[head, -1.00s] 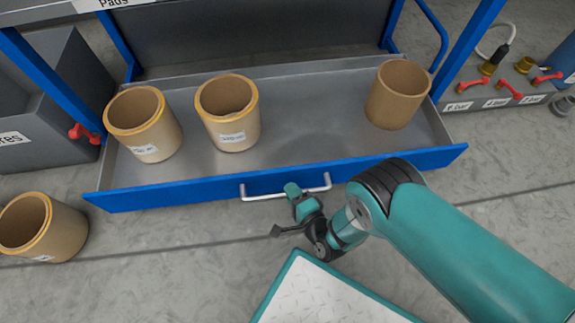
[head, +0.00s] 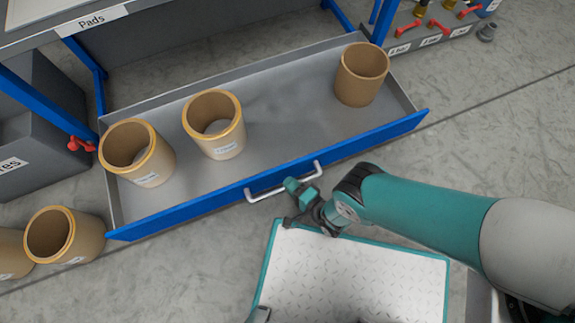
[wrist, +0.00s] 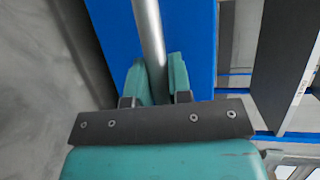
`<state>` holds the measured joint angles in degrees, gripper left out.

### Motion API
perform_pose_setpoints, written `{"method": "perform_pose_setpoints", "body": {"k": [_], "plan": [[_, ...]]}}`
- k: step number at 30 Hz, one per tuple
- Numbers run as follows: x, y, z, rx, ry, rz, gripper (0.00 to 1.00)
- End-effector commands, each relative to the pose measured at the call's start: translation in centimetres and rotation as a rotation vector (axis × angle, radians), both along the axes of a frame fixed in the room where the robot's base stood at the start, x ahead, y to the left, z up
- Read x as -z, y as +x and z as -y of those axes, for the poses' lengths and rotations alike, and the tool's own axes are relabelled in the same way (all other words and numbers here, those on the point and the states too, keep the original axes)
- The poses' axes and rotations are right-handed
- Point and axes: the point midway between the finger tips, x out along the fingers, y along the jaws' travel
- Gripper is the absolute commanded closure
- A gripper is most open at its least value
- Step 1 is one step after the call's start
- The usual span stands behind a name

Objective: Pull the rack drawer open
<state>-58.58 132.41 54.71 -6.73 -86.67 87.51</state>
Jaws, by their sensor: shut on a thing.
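The rack drawer (head: 215,205) has a blue front and a grey tray floor, and stands well out from the blue rack in the head view. A silver bar handle (head: 268,192) is fixed to its front. My gripper (head: 300,186) is at the right part of this handle. In the wrist view, the teal fingers of my gripper (wrist: 158,80) are closed around the handle bar (wrist: 148,35), with the blue drawer front (wrist: 190,30) behind it. The fingertips are partly hidden in the head view.
Three tan cylindrical pots stand in the drawer: left (head: 137,155), middle (head: 214,125) and right (head: 361,75). More tan pots stand on the floor at left, one of them here (head: 66,236). A grey bin (head: 40,125) is beside the rack. Concrete floor (head: 500,130) is clear at right.

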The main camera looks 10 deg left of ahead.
Motion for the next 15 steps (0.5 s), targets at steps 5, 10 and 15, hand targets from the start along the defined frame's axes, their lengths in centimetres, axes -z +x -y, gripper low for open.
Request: {"method": "perform_pose_setpoints", "body": {"k": [5, 10, 15], "plan": [[0.16, -0.20, -0.11, -0.005, -0.003, -0.004, 1.00], [0.15, -0.17, -0.06, -0.004, -0.003, -0.005, 0.72], [0.09, -0.04, 0.05, 0.000, -0.001, -0.003, 0.56]]}}
